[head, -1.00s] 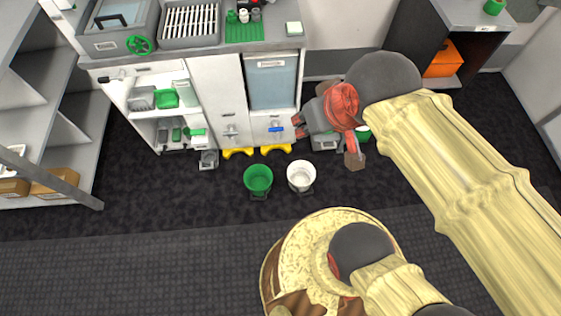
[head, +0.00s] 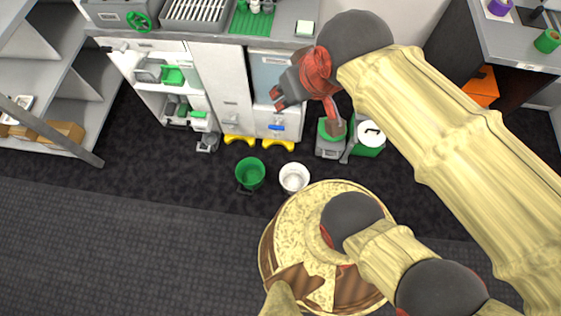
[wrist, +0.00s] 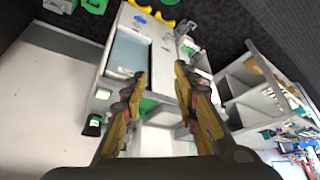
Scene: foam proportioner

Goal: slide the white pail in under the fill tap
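The white pail (head: 294,179) stands upright on the dark floor in the head view, in front of the cabinet and just behind my round base. The blue-handled tap (head: 277,127) is low on the cabinet front, behind the pail and a little to its left. The pail is out from under it. My gripper (head: 278,97) is up by the cabinet's pale blue panel, well above the pail and apart from it. The wrist view shows its two fingers (wrist: 160,75) spread with nothing between them. I cannot make out the pail in the wrist view.
A green pail (head: 250,173) stands close to the left of the white one. Yellow floor pieces (head: 278,145) lie at the cabinet's foot. Green-and-grey containers (head: 329,146) stand to the right. Open shelving (head: 60,85) is at the left. The floor left of the pails is clear.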

